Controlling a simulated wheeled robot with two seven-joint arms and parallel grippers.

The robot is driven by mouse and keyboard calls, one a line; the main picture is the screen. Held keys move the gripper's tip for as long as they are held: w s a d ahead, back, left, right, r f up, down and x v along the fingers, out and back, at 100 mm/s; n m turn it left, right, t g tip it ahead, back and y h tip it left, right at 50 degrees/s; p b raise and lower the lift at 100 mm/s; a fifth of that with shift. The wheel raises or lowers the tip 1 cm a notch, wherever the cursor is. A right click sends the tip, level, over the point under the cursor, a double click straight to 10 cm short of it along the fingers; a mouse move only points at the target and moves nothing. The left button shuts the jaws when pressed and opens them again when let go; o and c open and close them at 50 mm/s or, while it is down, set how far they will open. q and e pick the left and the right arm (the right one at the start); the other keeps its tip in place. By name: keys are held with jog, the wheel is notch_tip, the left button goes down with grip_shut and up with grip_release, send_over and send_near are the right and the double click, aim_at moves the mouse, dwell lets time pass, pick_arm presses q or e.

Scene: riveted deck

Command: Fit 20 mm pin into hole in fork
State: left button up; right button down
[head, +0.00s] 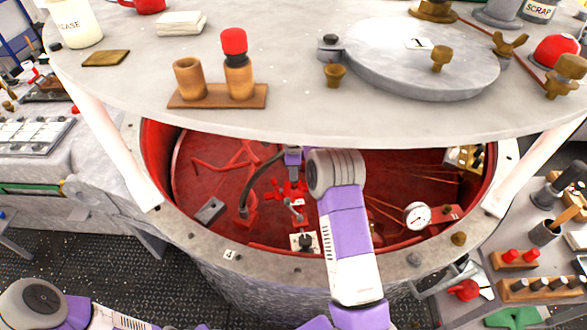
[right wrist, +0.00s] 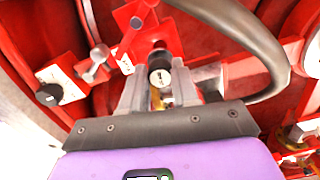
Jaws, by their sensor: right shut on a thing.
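My right arm reaches down into the red-lined drum, and its gripper (head: 293,173) is small and partly hidden behind my arm in the head view. In the right wrist view my right gripper (right wrist: 160,92) is shut on a short dark cylinder with a pale marked end, which looks like the pin (right wrist: 159,72). A red bracket plate with a dark round spot, possibly the fork and its hole (right wrist: 137,14), stands just beyond the pin. I cannot tell whether the pin touches it. My left arm shows at the lower left, with its gripper out of the picture.
A grey cover plate (head: 300,120) overhangs the drum (head: 190,238). A dark curved hose (head: 246,190) passes close to my right gripper. A pressure gauge (head: 417,215) and thin red pipes lie to the right, and a small square plate with a knob (head: 305,242) is in front.

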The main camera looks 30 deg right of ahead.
jog(key=shift+a+f, duration=0.1)
jog(key=shift+f, duration=0.05)
dwell(0.7)
jog(key=shift+f+b, duration=0.65)
jog(key=shift+f, duration=1.15)
dwell(1.0)
jog(key=c, duration=0.8)
grip_release()
notch_tip(320, 180, up, 8)
jog(key=shift+f+p, duration=0.2)
jog(key=shift+p, duration=0.55)
jog(key=shift+f, duration=0.15)
